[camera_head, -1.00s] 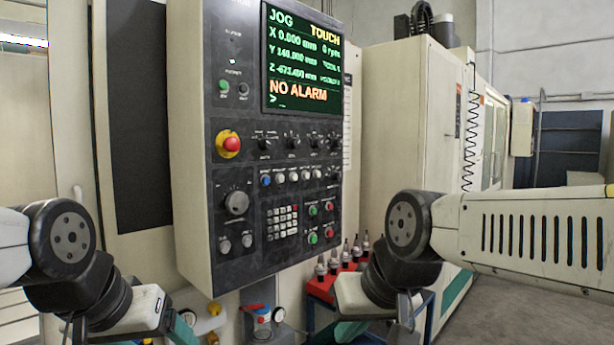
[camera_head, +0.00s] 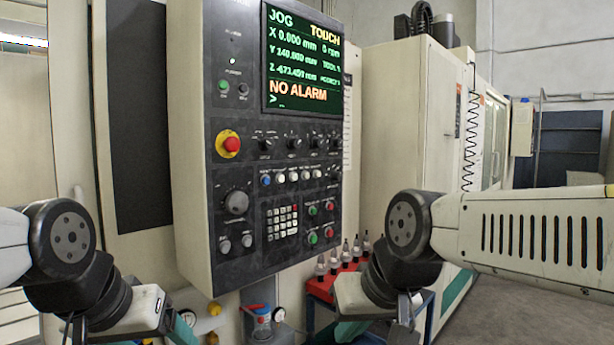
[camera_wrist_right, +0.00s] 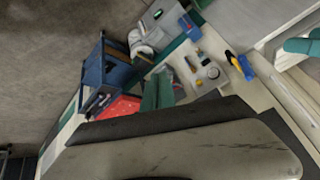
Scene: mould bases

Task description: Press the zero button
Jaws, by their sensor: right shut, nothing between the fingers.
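The control panel (camera_head: 215,185) of the machine faces me in the middle of the head view, with a lit screen reading NO ALARM. It bears a small white keypad (camera_head: 282,222), a row of round buttons (camera_head: 293,177), knobs and green and red buttons (camera_head: 313,237). The labels are too small to tell which is the zero button. My right gripper (camera_head: 350,334) is low at the bottom edge, below and right of the panel and apart from it. Its teal fingers are together and empty in the right wrist view (camera_wrist_right: 158,92). My left gripper (camera_head: 182,335) is mostly cut off at the bottom edge.
A red emergency stop (camera_head: 231,144) sticks out from the panel's left side. A red-topped cart (camera_head: 325,285) with several tool holders stands below right of the panel. The space before the panel's face is clear.

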